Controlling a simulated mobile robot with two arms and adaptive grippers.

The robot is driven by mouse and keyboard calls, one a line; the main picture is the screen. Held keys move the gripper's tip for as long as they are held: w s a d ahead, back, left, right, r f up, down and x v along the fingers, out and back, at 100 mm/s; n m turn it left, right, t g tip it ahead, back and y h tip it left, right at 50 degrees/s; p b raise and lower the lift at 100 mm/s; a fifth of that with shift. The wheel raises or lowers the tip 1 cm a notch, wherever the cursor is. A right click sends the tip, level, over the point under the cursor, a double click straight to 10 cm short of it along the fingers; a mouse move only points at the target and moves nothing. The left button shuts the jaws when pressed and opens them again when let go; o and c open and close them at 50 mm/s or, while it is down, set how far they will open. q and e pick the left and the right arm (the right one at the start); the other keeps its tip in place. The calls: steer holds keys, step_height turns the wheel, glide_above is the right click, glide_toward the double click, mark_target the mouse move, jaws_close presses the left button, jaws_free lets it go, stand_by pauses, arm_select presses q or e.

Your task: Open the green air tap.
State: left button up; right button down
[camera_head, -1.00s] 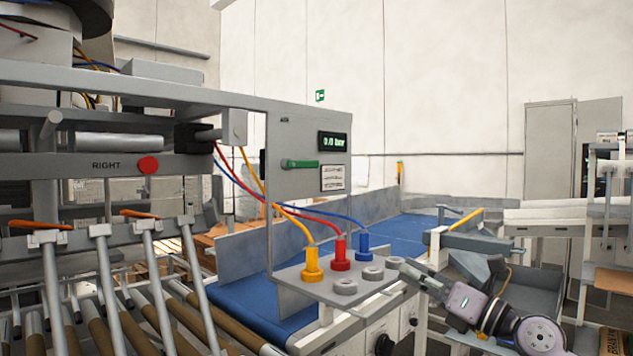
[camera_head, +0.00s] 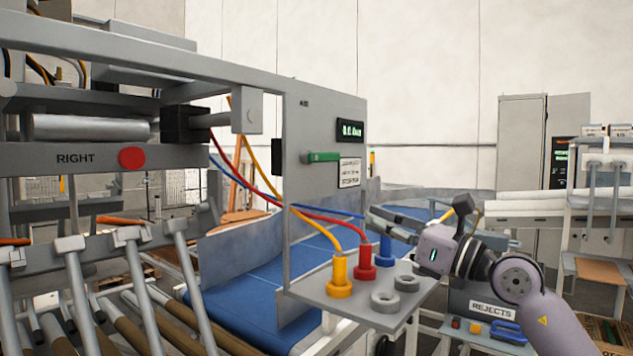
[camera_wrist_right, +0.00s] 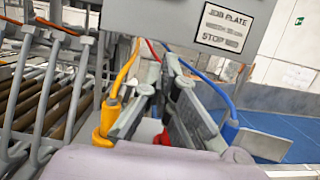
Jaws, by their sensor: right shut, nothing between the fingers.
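The green air tap (camera_head: 322,157) is a green handle on the front of a grey panel (camera_head: 308,215). Its handle lies horizontal, pointing right. It is not visible in the right wrist view. My right gripper (camera_head: 372,218) is shut and empty. It is to the right of and below the tap, above the plug shelf and apart from the tap. In the right wrist view, its fingers (camera_wrist_right: 162,64) point up towards a white label plate (camera_wrist_right: 233,22) on the panel. My left gripper is out of view.
Yellow (camera_head: 339,278), red (camera_head: 365,263) and blue (camera_head: 386,248) hose plugs stand on the shelf (camera_head: 335,298) below the tap, with hoses looping up behind the panel. A small display (camera_head: 350,131) is above the label plate. A blue conveyor (camera_head: 240,305) runs behind.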

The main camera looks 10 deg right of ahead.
mark_target(322, 180)
steer(key=p+x, duration=0.2)
steer(key=x, duration=0.1)
steer(key=p+x, duration=0.1)
steer(key=x, duration=0.2)
steer(key=r+p+x, duration=0.1)
steer(key=p+x, duration=0.1)
steer(key=x, duration=0.1)
steer(key=shift+s+p, duration=0.1)
steer(key=shift+p, duration=0.2)
step_height(322, 180, up, 2)
steer(key=shift+r+p, duration=0.2)
steer(key=shift+p, duration=0.6)
steer(key=shift+d+r+p, duration=0.15)
steer(key=shift+r+p, duration=0.15)
steer(key=shift+r, duration=0.3)
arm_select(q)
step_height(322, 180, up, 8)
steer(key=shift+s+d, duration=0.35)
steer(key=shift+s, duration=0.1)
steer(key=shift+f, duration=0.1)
arm_select(e)
steer(key=shift+f, duration=0.1)
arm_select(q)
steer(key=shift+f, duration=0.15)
